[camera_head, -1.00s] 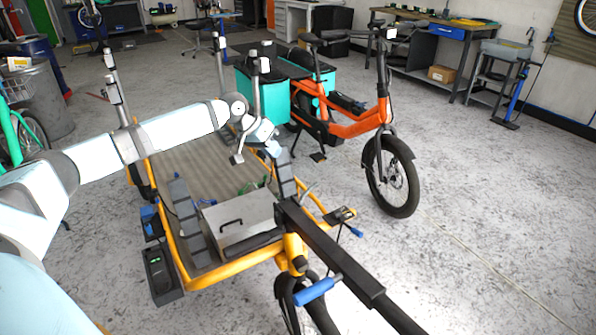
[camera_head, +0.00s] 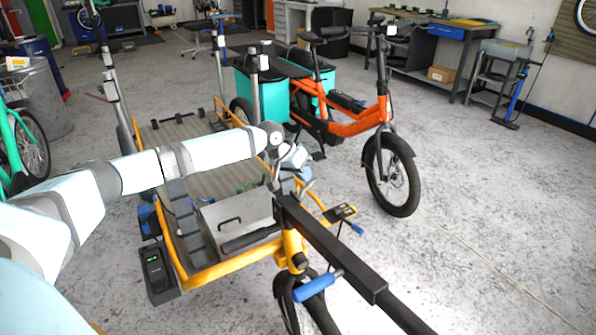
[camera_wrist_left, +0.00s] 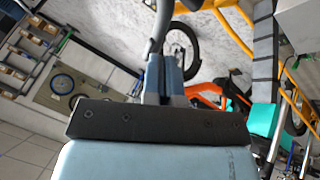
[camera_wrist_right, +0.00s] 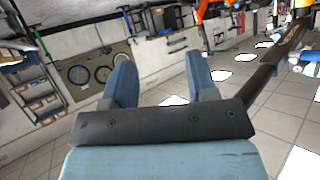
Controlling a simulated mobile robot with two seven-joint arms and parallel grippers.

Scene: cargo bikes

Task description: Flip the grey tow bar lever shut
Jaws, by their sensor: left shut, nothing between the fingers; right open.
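The grey tow bar lever (camera_head: 308,187) stands up beside the black tow bar (camera_head: 335,245), at the front of the yellow cargo bike. In the left wrist view a grey curved bar, apparently this lever (camera_wrist_left: 160,22), rises just beyond the fingertips. My left gripper (camera_head: 300,174) is shut and empty, with its fingers right at the lever; I cannot tell whether they touch. The closed blue fingers also show in the left wrist view (camera_wrist_left: 168,58). My right gripper (camera_wrist_right: 160,72) is open and empty, and is out of the head view. The lever's base is hidden.
A grey box (camera_head: 238,218) sits on the front of the yellow-framed cargo bed (camera_head: 225,268). A blue-gripped handle (camera_head: 318,286) is near the tow bar. An orange cargo bike (camera_head: 350,128) stands just behind to the right. The floor on the right is clear.

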